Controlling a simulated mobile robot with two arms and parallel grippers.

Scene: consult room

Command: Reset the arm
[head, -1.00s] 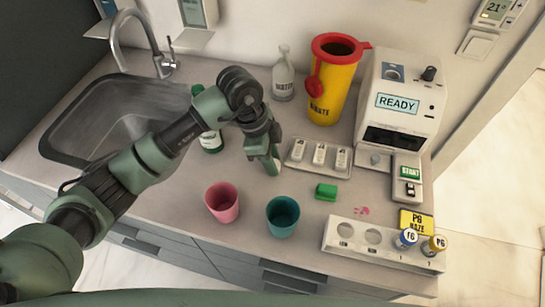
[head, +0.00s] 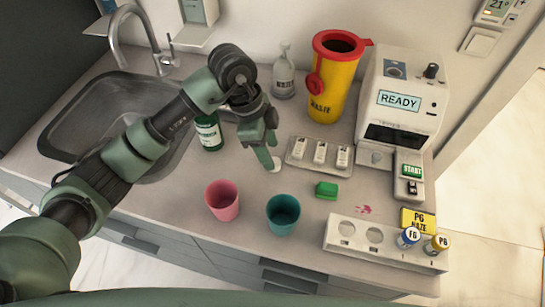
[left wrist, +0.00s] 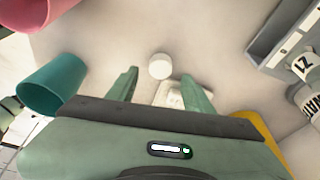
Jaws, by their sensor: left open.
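My left arm reaches in from the left over the counter. Its gripper (head: 267,158) is open, with its fingers pointing down near a small white round thing (head: 275,165) on the counter. In the left wrist view the two fingers (left wrist: 160,78) stand apart, and the white round thing (left wrist: 160,66) shows beyond and between their tips, not gripped. My right gripper is not in view.
A pink cup (head: 222,201), teal cup (head: 283,214) and green block (head: 326,190) stand in front. A labelled tray (head: 295,160) lies right of the gripper. A green bottle (head: 208,133), sink (head: 62,120), yellow waste bin (head: 331,84) and READY machine (head: 399,107) surround it.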

